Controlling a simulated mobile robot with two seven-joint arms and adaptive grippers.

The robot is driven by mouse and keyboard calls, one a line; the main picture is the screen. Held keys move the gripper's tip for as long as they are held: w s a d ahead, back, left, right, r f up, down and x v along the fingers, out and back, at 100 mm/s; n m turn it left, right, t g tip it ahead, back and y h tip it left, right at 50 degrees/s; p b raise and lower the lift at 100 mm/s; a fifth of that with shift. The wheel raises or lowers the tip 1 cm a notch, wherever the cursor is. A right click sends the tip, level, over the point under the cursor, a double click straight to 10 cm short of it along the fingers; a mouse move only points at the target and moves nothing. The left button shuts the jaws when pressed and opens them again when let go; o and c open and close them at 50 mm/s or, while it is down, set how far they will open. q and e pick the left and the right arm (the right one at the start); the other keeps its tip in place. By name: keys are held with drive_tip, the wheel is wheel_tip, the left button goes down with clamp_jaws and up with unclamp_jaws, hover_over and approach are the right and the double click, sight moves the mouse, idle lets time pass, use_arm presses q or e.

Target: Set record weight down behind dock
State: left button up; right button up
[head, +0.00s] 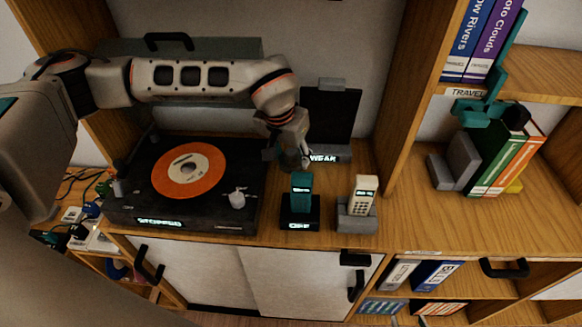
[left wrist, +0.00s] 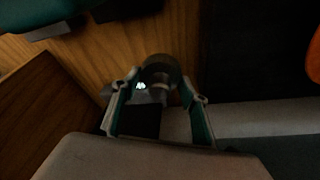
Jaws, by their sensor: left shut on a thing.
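My left gripper (head: 291,160) reaches over the turntable from the left and is shut on the record weight (head: 287,160), a small dark round piece partly hidden by the fingers. In the left wrist view the weight (left wrist: 160,70) sits between the two fingertips. A black dock (head: 299,222) with a lit "OFF" label holds a teal handset (head: 301,185) at the cabinet's front. The gripper is behind this dock, close to the cabinet top; I cannot tell whether the weight touches the wood. My right gripper is not in view.
The turntable (head: 125,211) with an orange record (head: 188,170) stands left of the dock. A grey dock (head: 357,222) with a cream handset (head: 363,190) stands right. A black panel with a lit "WEAK" base (head: 324,158) is close behind the gripper. Bare wood (head: 345,178) lies between.

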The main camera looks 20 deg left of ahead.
sight(289, 161)
use_arm(q)
drive_tip(key=shift+f, duration=2.3)
drive_tip(key=shift+f, duration=0.15)
drive_tip(key=o, duration=1)
drive_tip(key=shift+r, duration=0.45)
drive_tip(key=v, duration=1.1)
drive_tip(key=shift+s+r+p, duration=0.15)
drive_tip(key=shift+r+p, duration=0.05)
drive_tip(key=shift+p, duration=0.1)
